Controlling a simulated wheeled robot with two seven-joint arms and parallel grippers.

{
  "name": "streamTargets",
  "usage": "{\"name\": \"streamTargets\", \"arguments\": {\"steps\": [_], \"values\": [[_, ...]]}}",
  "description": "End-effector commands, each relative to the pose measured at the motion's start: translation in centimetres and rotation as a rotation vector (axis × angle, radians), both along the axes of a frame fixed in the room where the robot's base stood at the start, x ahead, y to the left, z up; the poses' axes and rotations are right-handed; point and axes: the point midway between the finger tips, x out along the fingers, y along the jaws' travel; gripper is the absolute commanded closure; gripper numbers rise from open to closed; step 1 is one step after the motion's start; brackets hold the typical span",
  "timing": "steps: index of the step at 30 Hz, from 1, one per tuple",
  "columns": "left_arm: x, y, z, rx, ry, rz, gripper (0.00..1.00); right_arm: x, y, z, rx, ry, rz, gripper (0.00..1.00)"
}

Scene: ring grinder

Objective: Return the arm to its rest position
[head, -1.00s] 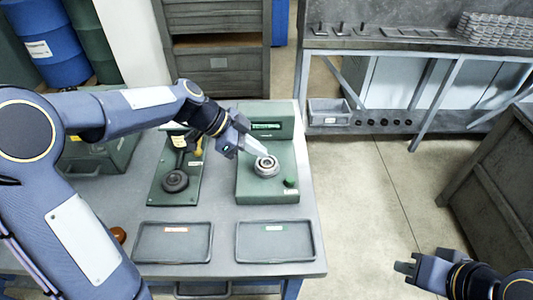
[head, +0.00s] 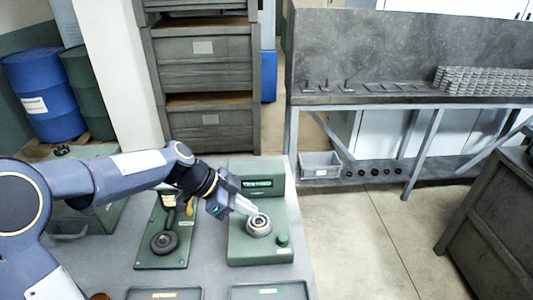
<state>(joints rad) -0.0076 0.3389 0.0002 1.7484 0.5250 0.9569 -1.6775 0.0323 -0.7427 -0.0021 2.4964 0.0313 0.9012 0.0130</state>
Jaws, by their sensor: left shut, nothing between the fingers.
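My left gripper (head: 247,208) is shut and empty. Its fingertips are at the metal ring (head: 258,224) on the green tester (head: 261,250); I cannot tell whether they touch it. The tester has a lit green display (head: 257,184) at its back and a green button (head: 283,239) at its front right. My left arm comes in from the left, stretched over the table (head: 213,277). My right gripper is out of the picture.
A green plate with a dark wheel (head: 164,242) stands left of the tester. Two trays, one with a red label (head: 165,294) and one with a green label (head: 268,291), are cut off at the bottom. A grey bench (head: 395,100) stands behind, with open floor (head: 390,255) at right.

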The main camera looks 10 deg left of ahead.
Motion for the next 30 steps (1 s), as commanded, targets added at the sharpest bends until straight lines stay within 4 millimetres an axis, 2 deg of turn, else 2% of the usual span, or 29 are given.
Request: {"name": "streamTargets", "arguments": {"steps": [4,7,10,13,18,21,25,30], "values": [[-0.9,0.6,0.7,0.007,0.022,0.041,1.0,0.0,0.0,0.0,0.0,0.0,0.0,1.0],[-3.3,2.0,1.9,0.022,0.082,0.153,1.0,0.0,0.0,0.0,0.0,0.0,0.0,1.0],[-7.2,4.0,3.2,0.035,0.174,0.337,1.0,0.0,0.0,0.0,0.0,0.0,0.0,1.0],[-11.7,5.8,3.6,0.036,0.272,0.556,1.0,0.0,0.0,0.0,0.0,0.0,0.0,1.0],[-18.4,7.9,2.7,-0.009,0.408,0.929,1.0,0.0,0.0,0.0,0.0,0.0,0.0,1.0],[-21.1,8.7,1.6,-0.051,0.462,1.108,1.0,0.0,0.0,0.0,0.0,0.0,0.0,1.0],[-23.2,9.2,0.4,-0.099,0.507,1.261,1.0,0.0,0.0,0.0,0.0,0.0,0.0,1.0],[-24.0,9.4,-0.2,-0.125,0.53,1.33,1.0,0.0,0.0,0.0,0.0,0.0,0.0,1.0]]}}
